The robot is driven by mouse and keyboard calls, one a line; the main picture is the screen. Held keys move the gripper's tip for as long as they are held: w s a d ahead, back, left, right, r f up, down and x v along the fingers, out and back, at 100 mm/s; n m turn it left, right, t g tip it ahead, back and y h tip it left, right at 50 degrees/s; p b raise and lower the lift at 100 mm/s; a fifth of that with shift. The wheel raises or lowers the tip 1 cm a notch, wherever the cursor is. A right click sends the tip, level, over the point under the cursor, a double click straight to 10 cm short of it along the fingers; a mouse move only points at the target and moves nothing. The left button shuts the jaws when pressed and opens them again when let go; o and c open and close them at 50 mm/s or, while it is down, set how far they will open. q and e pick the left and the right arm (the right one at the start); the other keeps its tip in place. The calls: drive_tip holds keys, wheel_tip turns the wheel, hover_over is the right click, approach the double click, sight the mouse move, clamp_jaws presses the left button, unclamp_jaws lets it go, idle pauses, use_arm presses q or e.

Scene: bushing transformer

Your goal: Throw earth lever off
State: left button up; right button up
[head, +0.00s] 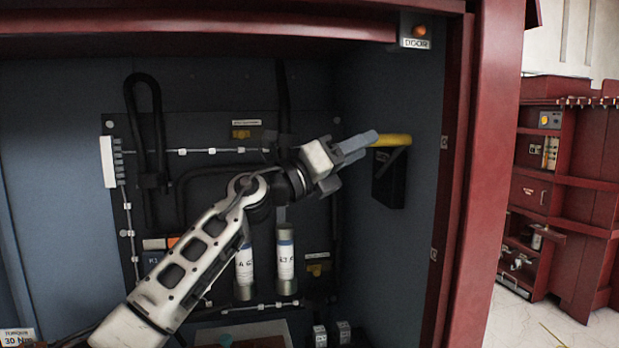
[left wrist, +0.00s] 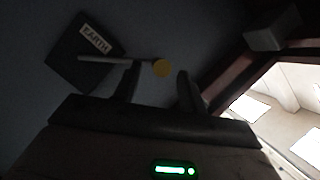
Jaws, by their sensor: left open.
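The earth lever has a yellow handle (head: 393,140) above a black box (head: 389,180) on the right inner wall of the cabinet. In the left wrist view the box (left wrist: 85,52) carries an EARTH label, and a pale rod (left wrist: 112,60) runs from it to the round yellow handle end (left wrist: 161,68). My left gripper (head: 354,161) is open at the handle's left end. In the left wrist view the handle end appears between its two fingertips; I cannot tell whether they touch it. My right gripper is not in view.
The cabinet's red door post (head: 485,170) stands right of the lever. A DOOR lamp (head: 420,31) is above it. The back panel (head: 220,175) holds black cables and labelled cylinders (head: 286,265). Another red cabinet (head: 565,200) stands outside at the right.

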use_arm(q)
drive_tip(key=b+v, duration=0.2)
drive_tip(key=v, duration=0.8)
drive_tip(key=shift+s+a, duration=0.2)
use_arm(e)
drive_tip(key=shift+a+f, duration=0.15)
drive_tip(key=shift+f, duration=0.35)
use_arm(q)
drive_tip(key=shift+f, duration=0.1)
drive_tip(key=s+a+f+n+t+y, duration=0.2)
drive_tip(key=f+n+t+y, duration=0.15)
drive_tip(key=f+n, duration=0.65)
drive_tip(key=s+a+f+n+t+y, duration=0.2)
drive_tip(key=f+n+y, duration=0.2)
drive_tip(key=f+n, duration=0.55)
drive_tip(key=s+a+f+n+t+y, duration=0.2)
drive_tip(key=f+n+t+y, duration=0.15)
drive_tip(key=f+n, duration=0.6)
drive_tip(key=s+a+f+n+g+y, duration=0.2)
drive_tip(key=s+f+n+g, duration=0.2)
drive_tip(key=s+f, duration=0.7)
drive_tip(key=s+a+f+n+g+y, duration=0.2)
drive_tip(key=s+f+n+g, duration=0.3)
drive_tip(key=s+f, duration=0.6)
wheel_tip(320, 180, down, 3)
drive_tip(key=shift+s+f+n+y, duration=0.15)
drive_tip(key=shift+s+n+y, duration=0.15)
drive_tip(key=shift+y, duration=0.2)
